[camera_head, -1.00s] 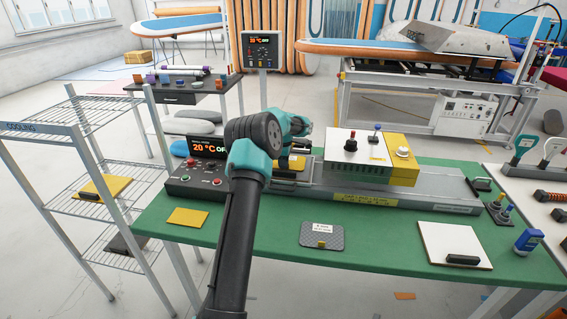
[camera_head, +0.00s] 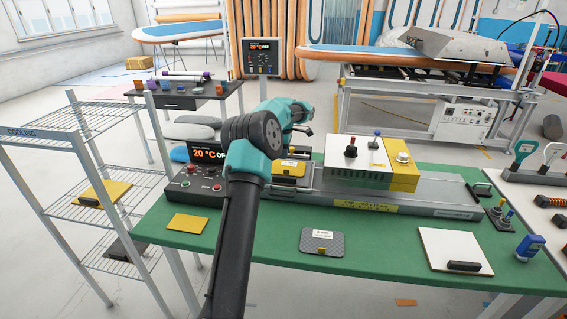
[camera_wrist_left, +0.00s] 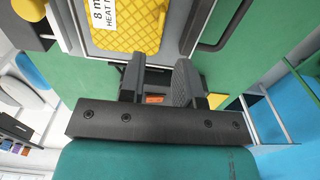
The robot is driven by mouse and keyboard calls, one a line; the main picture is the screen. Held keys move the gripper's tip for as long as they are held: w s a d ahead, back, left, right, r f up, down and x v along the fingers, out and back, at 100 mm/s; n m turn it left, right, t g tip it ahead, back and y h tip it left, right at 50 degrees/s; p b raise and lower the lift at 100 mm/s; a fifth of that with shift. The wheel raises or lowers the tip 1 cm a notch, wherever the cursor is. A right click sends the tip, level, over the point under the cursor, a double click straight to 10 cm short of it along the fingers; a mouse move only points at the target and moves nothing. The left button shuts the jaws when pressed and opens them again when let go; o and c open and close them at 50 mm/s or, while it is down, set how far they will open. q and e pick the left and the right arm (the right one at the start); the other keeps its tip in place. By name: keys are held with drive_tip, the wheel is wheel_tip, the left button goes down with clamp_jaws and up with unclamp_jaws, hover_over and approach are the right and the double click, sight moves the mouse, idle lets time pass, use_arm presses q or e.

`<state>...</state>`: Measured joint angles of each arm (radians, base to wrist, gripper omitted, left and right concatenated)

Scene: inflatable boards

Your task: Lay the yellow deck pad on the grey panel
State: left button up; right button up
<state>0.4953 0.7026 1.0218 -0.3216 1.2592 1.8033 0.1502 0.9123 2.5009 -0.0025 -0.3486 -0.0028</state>
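A yellow textured pad (camera_head: 287,170) with a white label lies on the left part of the grey machine on the green table; it also shows large in the left wrist view (camera_wrist_left: 130,30). A plain yellow piece (camera_head: 188,223) lies at the table's left front. I cannot tell for certain which is the deck pad. A grey textured panel (camera_head: 322,242), with a label and a small yellow tab, lies flat near the front edge. My left gripper (camera_head: 304,132) is above the labelled pad; in the wrist view its fingers (camera_wrist_left: 160,83) are apart and empty. My right gripper is out of view.
A control box (camera_head: 195,175) reading 20 °C stands left of the labelled pad. A white block with knobs (camera_head: 357,165) is to its right. A white board with a black handle (camera_head: 455,250) lies front right. A wire cooling rack (camera_head: 90,190) stands left. Green table between the front pieces is bare.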

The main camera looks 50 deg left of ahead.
use_arm(q)
wheel_tip(320, 180, up, 4)
drive_tip(key=shift+r, duration=0.15)
idle(0.6)
